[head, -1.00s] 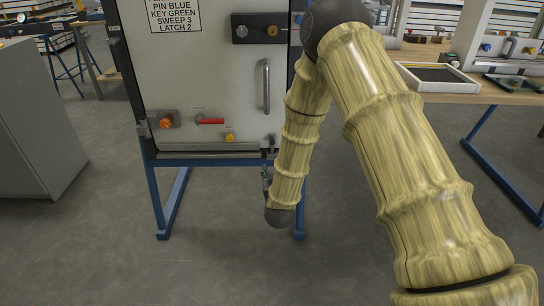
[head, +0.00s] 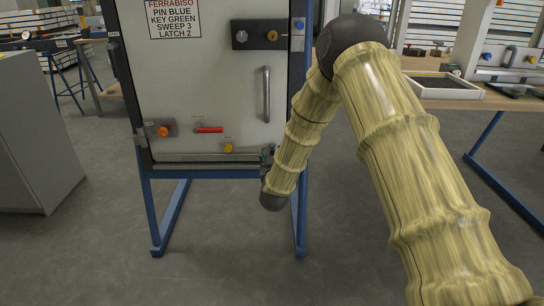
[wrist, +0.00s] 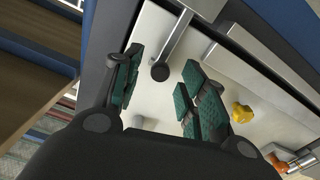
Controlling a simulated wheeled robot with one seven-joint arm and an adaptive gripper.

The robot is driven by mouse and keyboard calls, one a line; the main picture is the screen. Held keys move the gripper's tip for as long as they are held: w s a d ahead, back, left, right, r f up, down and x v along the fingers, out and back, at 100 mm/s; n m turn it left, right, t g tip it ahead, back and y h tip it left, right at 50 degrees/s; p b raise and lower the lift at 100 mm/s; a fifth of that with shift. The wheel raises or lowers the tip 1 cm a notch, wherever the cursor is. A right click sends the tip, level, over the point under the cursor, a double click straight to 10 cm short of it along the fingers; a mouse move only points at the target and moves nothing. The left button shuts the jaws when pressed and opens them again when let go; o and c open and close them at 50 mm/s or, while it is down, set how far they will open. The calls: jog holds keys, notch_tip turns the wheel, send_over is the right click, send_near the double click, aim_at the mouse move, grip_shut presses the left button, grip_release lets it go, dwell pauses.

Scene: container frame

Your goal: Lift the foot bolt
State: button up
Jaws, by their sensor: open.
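The foot bolt shows in the wrist view as a slim metal rod (wrist: 178,40) ending in a dark round knob (wrist: 160,72), at the door's lower right corner. My gripper (wrist: 162,60) is open, with its two green-padded fingers on either side of the knob. A gap shows between the knob and each finger, and I see no clear contact. In the head view my gripper (head: 268,160) is mostly hidden by my arm, at the lower right corner of the pale door (head: 200,85). The foot bolt is too small there to make out clearly.
The door also carries a vertical handle (head: 266,94), a red lever (head: 209,130), an orange knob (head: 163,132) and a yellow knob (head: 228,148). A blue frame (head: 301,215) stands under it. A grey cabinet (head: 35,130) is at left and a workbench (head: 455,102) at right.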

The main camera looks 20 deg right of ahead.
jog(key=shift+b+x, duration=0.3)
jog(key=shift+x, duration=1.05)
grip_shut()
